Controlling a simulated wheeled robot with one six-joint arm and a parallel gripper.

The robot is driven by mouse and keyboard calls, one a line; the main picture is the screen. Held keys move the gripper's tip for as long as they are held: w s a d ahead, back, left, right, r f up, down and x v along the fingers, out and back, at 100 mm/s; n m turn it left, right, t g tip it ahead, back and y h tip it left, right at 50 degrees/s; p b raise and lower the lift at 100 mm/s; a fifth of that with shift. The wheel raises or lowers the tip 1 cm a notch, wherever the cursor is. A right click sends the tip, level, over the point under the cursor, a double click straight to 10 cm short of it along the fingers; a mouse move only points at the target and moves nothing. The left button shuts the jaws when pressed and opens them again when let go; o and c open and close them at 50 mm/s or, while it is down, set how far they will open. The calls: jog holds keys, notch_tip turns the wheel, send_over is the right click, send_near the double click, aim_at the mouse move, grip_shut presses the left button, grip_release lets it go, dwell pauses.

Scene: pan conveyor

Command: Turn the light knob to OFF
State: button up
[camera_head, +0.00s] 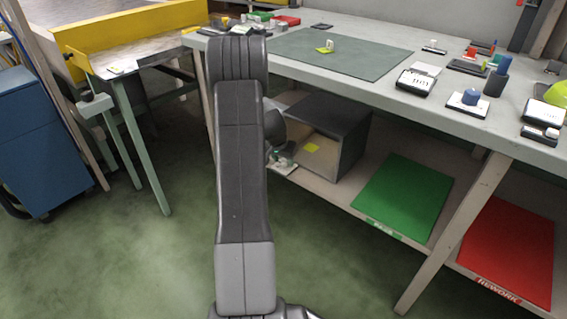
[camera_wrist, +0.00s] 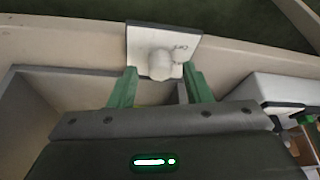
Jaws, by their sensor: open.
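The light knob (camera_wrist: 160,66) is a pale rounded knob on a square white plate (camera_wrist: 143,40) with a small dark mark at its upper right. In the wrist view it appears between the tips of my gripper (camera_wrist: 161,76), whose two green fingers are apart. A gap shows on each side of the knob, and I cannot tell how far the tips are from the plate. In the head view the plate (camera_head: 288,171) shows small beside the dark box, with my gripper (camera_head: 277,156) at it, partly hidden by my arm. The knob's setting is too blurred to read.
A dark open box (camera_head: 348,148) stands on the lower shelf under the workbench (camera_head: 420,98). A green mat (camera_head: 405,195) and a red mat (camera_head: 510,250) lie to its right. A blue cabinet (camera_head: 38,140) and a yellow-sided table (camera_head: 125,40) stand at left. Open floor lies in front.

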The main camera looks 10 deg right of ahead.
jog(key=shift+w+f, duration=0.1)
jog(key=shift+f, duration=0.15)
grip_shut()
